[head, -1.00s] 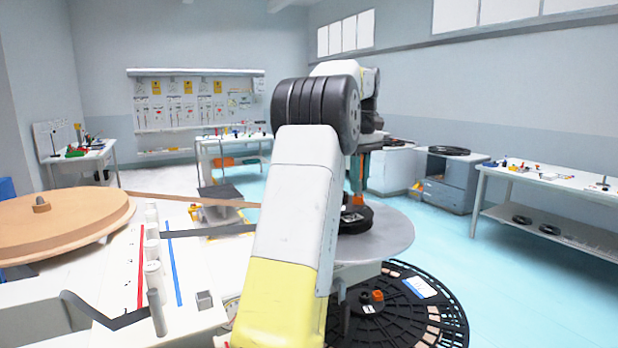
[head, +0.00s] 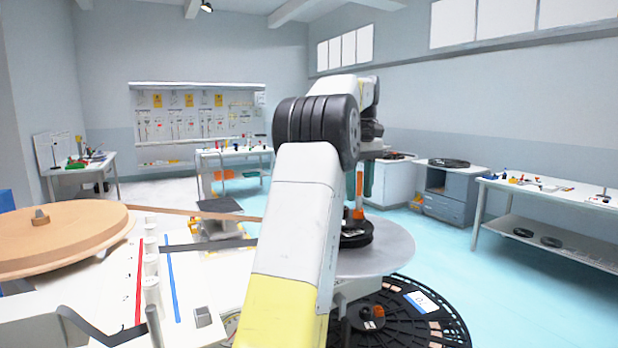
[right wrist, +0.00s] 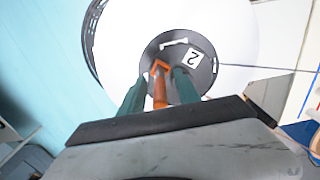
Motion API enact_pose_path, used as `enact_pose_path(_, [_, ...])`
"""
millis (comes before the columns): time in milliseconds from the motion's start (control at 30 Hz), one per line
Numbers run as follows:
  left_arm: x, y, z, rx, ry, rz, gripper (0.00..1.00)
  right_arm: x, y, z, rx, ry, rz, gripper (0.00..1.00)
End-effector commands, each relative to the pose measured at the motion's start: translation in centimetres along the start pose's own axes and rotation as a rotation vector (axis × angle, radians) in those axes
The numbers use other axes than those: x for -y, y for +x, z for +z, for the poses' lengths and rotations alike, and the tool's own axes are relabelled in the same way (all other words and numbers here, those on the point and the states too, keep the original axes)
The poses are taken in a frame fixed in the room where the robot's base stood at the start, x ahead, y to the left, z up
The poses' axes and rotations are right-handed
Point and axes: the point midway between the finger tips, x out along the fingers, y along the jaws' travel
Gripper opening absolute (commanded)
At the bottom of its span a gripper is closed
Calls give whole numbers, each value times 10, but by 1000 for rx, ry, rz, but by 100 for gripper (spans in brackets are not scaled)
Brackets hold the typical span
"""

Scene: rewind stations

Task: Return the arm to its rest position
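My right arm reaches forward through the middle of the head view. My right gripper (head: 359,194) points down above a round grey table (head: 390,250). Its two green fingers also show in the right wrist view (right wrist: 158,84). They stand on either side of an orange upright piece (right wrist: 160,92), with narrow gaps, so the gripper looks open. The orange piece rises from a dark round hub (right wrist: 200,70) with a white label marked 2. The hub (head: 357,236) rests on the grey table. My left gripper is not in view.
A black slotted reel (head: 430,318) lies low beside the grey table. A wooden disc (head: 60,240) and a white bench (head: 200,270) with white cylinders are at left. A worktable (head: 540,190) stands at right. Blue floor between them is clear.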

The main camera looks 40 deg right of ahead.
Motion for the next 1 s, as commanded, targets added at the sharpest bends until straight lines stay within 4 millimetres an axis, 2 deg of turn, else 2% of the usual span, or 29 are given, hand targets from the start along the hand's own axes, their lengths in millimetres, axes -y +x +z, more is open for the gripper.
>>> enact_pose_path(200, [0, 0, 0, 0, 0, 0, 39, -1, -35, 0, -2, 1, 3, 39])
enact_pose_path(400, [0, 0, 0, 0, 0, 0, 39, -1, -53, 0, -1, 1, 1, 39])
enact_pose_path(600, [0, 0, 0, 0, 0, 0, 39, 0, -60, 0, -1, 0, 1, 39])
enact_pose_path(1000, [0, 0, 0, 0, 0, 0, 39, 0, -61, 0, -1, 0, 0, 39])
